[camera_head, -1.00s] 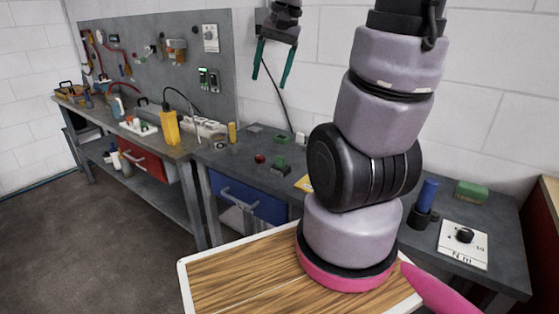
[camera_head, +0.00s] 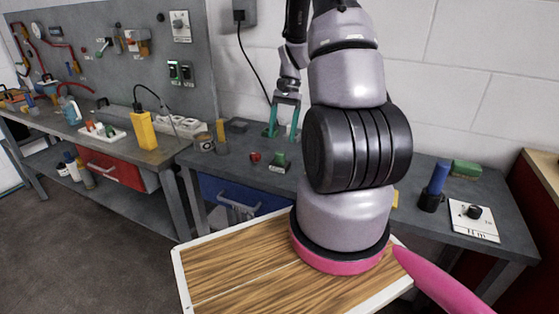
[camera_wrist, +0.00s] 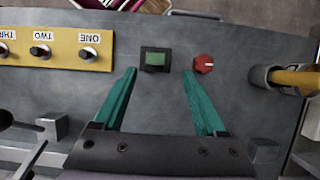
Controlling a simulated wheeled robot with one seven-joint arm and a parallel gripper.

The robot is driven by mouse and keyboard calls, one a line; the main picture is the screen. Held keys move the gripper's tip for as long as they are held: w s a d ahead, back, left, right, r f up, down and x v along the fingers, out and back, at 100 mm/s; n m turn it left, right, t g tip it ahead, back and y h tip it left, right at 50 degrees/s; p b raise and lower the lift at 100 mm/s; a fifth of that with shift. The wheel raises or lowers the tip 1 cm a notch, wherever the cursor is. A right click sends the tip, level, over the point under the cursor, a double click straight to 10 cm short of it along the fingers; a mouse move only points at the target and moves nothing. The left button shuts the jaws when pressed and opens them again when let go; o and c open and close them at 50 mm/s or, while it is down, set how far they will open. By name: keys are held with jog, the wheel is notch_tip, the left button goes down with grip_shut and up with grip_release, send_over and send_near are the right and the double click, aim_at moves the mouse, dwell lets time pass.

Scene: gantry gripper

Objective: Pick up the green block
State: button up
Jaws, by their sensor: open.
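A small green block (camera_head: 279,160) sits on a dark square base on the grey workbench, beside a red knob. In the wrist view the green block (camera_wrist: 155,60) shows from above, just beyond the fingertips and roughly between their lines. A larger green block (camera_head: 466,168) lies at the back right of the bench, beyond the blue cylinder. My gripper (camera_head: 282,132) has two teal fingers spread apart, pointing down over the bench. It also shows empty in the wrist view (camera_wrist: 160,74). Its exact height above the bench is hard to tell.
The red knob (camera_wrist: 204,64) is close to the right finger in the wrist view. A yellow panel (camera_wrist: 70,50) with several knobs is at left there, and a yellow-tipped cylinder (camera_wrist: 295,78) at right.

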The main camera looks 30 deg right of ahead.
aim_at(280, 152)
jog(key=x, duration=0.3)
jog(key=s+x, duration=0.1)
jog(key=x, duration=0.2)
jog(key=shift+r, duration=0.1)
jog(key=shift+s+a+f, duration=0.1)
jog(key=shift+a+f, duration=0.05)
jog(key=shift+f, duration=0.35)
grip_shut()
